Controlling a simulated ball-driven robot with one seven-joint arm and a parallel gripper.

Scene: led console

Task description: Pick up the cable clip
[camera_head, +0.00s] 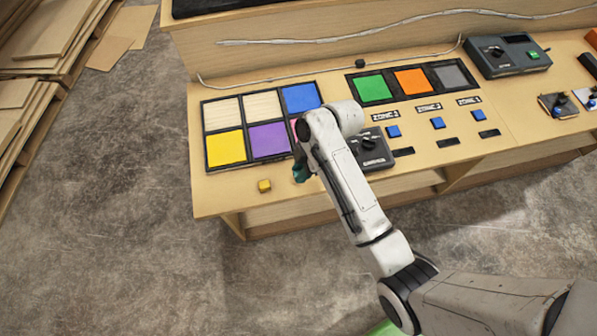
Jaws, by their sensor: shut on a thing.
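My gripper (301,168) is at the left end of my white arm, over the front edge of the console table, just right of the yellow block. It is shut on a small dark teal thing (300,174). My arm's end hides much of both, so I cannot tell for sure whether this is the cable clip. A small black piece (360,63) lies at the back of the table near the cable; I cannot tell what it is.
The wooden console table (222,200) carries a panel of coloured squares (267,140), a yellow block (264,186), a black knob box (375,160), blue buttons (438,123) and a grey device (508,55). A thin cable (300,77) runs along the back. Boards (45,35) are stacked at left; the floor in front is clear.

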